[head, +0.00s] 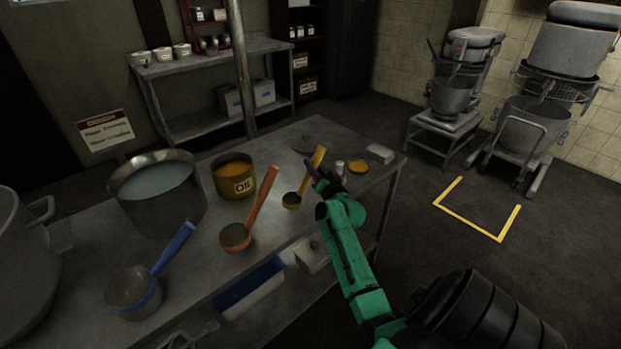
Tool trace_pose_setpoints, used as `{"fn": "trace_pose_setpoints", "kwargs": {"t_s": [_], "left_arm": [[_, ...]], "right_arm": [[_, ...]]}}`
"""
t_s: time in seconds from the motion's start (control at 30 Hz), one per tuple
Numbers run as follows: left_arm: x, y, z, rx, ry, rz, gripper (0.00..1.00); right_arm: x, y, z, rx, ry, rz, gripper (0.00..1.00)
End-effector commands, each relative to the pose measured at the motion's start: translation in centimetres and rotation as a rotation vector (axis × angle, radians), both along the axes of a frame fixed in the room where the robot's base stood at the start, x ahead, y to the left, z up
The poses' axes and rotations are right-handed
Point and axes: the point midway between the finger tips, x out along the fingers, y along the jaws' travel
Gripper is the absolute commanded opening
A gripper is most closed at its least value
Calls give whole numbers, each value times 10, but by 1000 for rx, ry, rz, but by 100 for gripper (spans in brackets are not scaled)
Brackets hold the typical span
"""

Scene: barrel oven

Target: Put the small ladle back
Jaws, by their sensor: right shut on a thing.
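The small ladle has a yellow handle (316,161) that leans up and to the right. Its dark bowl (291,201) is at or just above the table top; I cannot tell whether it touches. My right gripper (316,173), at the end of the green arm, is shut on the yellow handle, and its fingers partly cover it. A larger orange-handled ladle (236,236) and a blue-handled ladle (136,291) are on the table to the left. My left gripper is not in view.
The metal table (208,262) holds an oil pot (233,177), a large pot of pale liquid (155,190), a small yellow dish (358,166) and a white block (381,153). Mixers (456,95) stand back right.

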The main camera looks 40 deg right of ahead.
Motion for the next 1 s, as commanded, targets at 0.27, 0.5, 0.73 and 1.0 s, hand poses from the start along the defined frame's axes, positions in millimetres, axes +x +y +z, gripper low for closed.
{"fn": "trace_pose_setpoints", "kwargs": {"t_s": [0.27,0.5,0.73,1.0], "left_arm": [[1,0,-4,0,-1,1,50],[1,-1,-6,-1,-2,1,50],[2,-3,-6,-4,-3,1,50],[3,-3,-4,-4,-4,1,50]], "right_arm": [[0,1,-20,0,-1,1,0],[0,1,-23,0,0,1,63],[0,1,-22,0,0,1,63],[-20,8,-22,0,1,2,63]]}}
